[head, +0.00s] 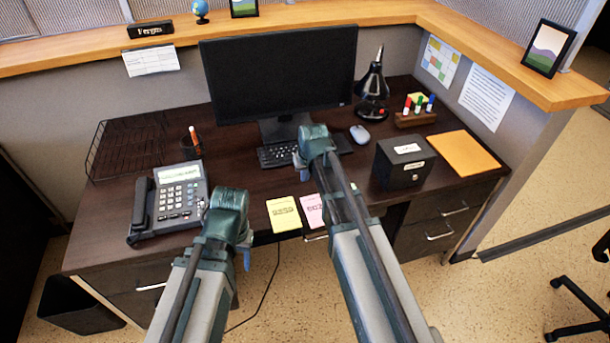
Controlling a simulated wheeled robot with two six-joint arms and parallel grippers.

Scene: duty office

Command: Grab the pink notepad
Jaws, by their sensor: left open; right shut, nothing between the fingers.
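The pink notepad (311,211) lies flat near the front edge of the dark desk (235,185), just right of a yellow notepad (284,214). Its right side is partly covered by my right arm in the head view. My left gripper (245,245) is open and empty, near the desk's front edge, left of both notepads. My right gripper (303,168) is shut and empty, reaching past the pink notepad over the area in front of the keyboard (277,155). Its fingers are largely hidden.
A desk phone (178,198) stands to the left, with a pen cup (190,148) behind it. A monitor (280,75) stands at the back. A black box (404,162), lamp (372,88), mouse (360,134) and orange folder (464,153) are to the right.

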